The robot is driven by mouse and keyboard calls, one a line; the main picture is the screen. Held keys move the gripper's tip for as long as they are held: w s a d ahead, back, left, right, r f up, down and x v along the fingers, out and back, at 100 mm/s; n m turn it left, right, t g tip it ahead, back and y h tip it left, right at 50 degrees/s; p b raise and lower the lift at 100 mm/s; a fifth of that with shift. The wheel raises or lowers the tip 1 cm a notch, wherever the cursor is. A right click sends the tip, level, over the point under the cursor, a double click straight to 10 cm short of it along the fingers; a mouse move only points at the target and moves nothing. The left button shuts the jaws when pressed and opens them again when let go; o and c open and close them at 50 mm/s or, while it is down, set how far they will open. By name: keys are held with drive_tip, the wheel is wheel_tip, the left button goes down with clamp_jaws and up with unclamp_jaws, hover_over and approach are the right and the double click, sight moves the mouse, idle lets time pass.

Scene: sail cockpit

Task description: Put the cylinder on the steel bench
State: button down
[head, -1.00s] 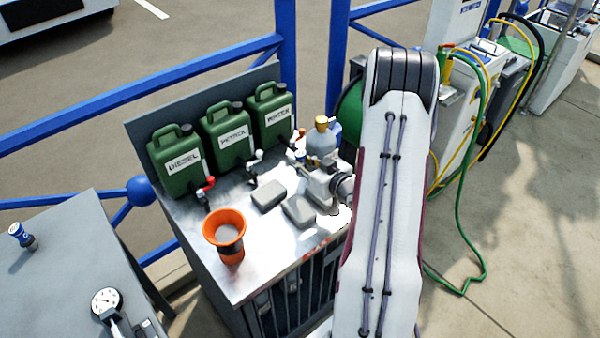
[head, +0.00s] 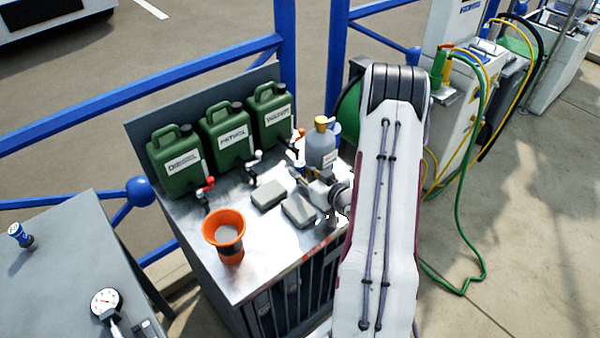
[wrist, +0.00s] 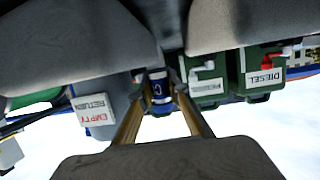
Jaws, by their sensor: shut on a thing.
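A small blue cylinder (wrist: 157,90) with a white mark shows between the fingertips of my gripper (wrist: 158,93) in the wrist view. My gripper is shut on it. In the head view my gripper (head: 299,178) is over the right part of the steel bench (head: 262,262), and I cannot make out the held cylinder there. I cannot tell how far the held cylinder is from the bench top. A grey bottle with a brass-coloured top (head: 321,148) stands just behind my gripper.
Green jugs (head: 180,160) with taps line the back of the bench. An orange cup (head: 226,232) stands at the front left, and two grey blocks (head: 267,194) lie mid-bench. A grey table (head: 55,275) at left holds a blue can (head: 21,236) and a gauge (head: 105,301).

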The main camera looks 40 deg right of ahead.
drive_tip(key=shift+f, duration=0.25)
drive_tip(key=shift+f, duration=0.2)
drive_tip(key=c, duration=1.9)
unclamp_jaws()
drive_tip(key=shift+r, duration=0.15)
drive_tip(key=shift+s, duration=0.15)
drive_tip(key=shift+v, duration=5.85)
drive_tip(key=shift+r, duration=0.1)
drive_tip(key=shift+r, duration=0.1)
